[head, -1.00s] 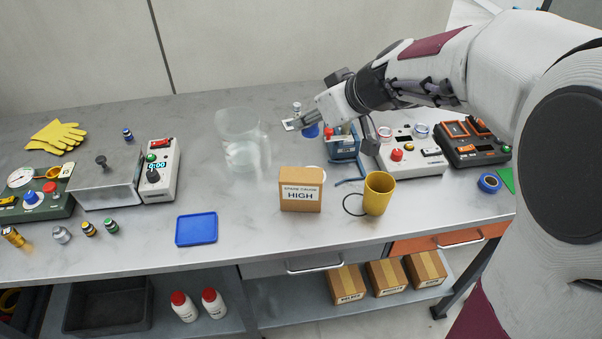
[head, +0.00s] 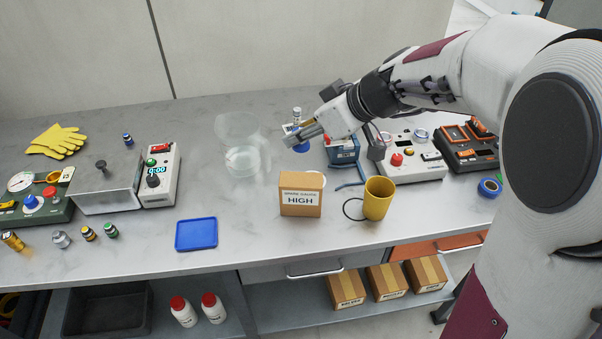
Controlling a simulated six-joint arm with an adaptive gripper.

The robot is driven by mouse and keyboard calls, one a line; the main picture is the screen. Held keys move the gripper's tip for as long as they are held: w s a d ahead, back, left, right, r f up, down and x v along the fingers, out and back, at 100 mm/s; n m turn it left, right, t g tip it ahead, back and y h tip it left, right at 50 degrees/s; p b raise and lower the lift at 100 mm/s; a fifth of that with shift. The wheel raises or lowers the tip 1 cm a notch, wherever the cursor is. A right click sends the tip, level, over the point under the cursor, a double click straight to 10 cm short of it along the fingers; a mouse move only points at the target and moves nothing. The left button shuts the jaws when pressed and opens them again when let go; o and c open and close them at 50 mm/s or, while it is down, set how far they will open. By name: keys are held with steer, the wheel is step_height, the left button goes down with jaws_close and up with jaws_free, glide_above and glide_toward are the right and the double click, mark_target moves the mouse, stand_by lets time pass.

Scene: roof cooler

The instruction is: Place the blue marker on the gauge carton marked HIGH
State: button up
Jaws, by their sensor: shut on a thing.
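A small brown carton (head: 300,199) marked HIGH stands upright near the middle of the bench. The smaller line above HIGH is hard to read. My gripper (head: 296,138) is above and behind the carton, clear of it. It is shut on a piece with a blue base (head: 301,148) and a pale, narrow top (head: 297,115), which appears to be the blue marker. The fingers hide its middle. The piece looks nearly upright; whether its base touches the bench is unclear.
A clear beaker (head: 239,135) stands left of my gripper. A yellow mug (head: 378,199) is right of the carton. A blue device (head: 343,151) and a grey control box (head: 413,167) stand to the right. A blue tray (head: 197,234) lies front left, with bare bench beside it.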

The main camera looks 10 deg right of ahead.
steer(key=shift+f, duration=2.95)
steer(key=shift+f, duration=1.85)
steer(key=shift+f, duration=0.1)
steer(key=o, duration=1.1)
